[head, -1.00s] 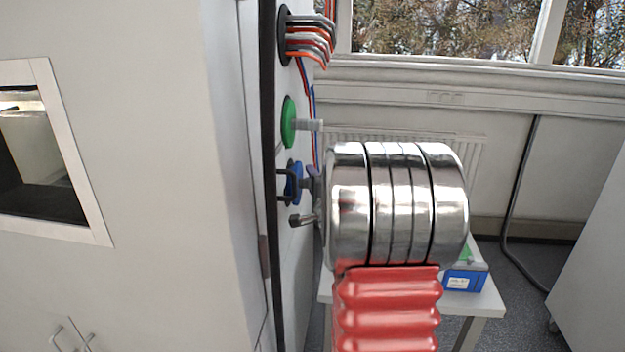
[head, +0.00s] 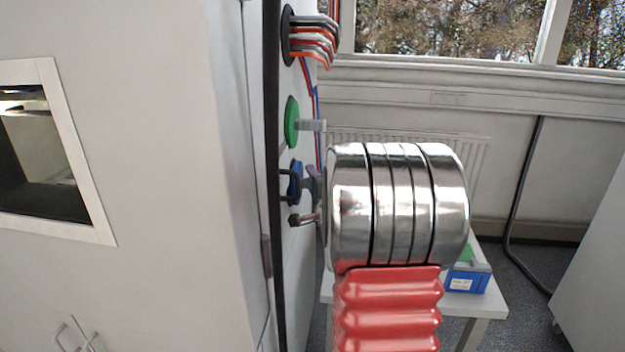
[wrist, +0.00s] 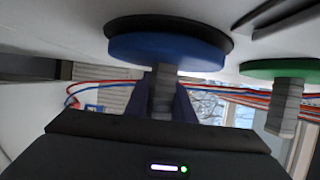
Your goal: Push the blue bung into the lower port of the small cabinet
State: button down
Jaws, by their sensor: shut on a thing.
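The blue bung (wrist: 168,52) is a wide blue disc with a grey stem. In the wrist view my gripper (wrist: 163,108) is shut on that stem. The disc lies over the lower port's black ring (wrist: 222,38), which shows past its far edge; I cannot tell whether disc and ring touch. In the head view the bung (head: 297,182) is edge-on at the panel of the small cabinet (head: 300,262), below the green bung. My gripper (head: 313,186) reaches it from the right, its fingers partly hidden by my wrist.
A green bung (head: 292,121) with a grey stem sits above, close beside in the wrist view (wrist: 280,70). A cable bundle (head: 310,40) leaves the panel higher up. A dark handle-like part (head: 302,219) juts out just below my fingers. A small table (head: 488,303) bears a blue box (head: 466,281).

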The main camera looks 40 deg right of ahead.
jog(key=shift+w+a+r, duration=0.1)
jog(key=shift+w+a, duration=0.15)
jog(key=shift+w, duration=0.1)
grip_release()
dwell(1.2)
jog(key=shift+s, duration=0.15)
jog(key=shift+v, duration=5.4)
